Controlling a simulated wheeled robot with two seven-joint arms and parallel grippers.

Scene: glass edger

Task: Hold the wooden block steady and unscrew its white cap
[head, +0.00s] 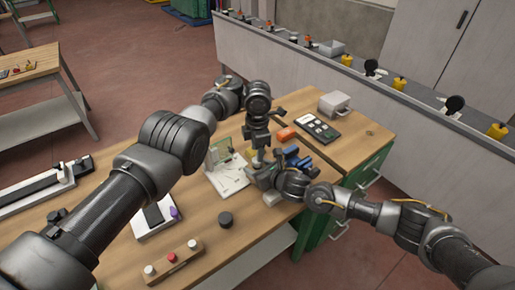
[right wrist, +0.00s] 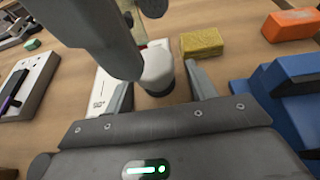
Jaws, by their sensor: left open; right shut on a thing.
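A white rounded piece (right wrist: 157,72) stands between the fingers of my right gripper (right wrist: 158,92) in the right wrist view. Its lower part is hidden, and I cannot make out a wooden block under it. In the head view my right gripper (head: 262,176) is shut on it, low over the table. My left gripper (head: 258,150) is open, just above the same spot, and part of it covers the piece in the right wrist view. A wooden block (head: 184,257) with white, red and white caps lies at the table's near edge, away from both grippers.
A yellow sponge (right wrist: 202,43), an orange block (right wrist: 290,25) and a blue stepped object (right wrist: 275,85) are close to the right gripper. A calculator-like panel (head: 317,127) lies behind.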

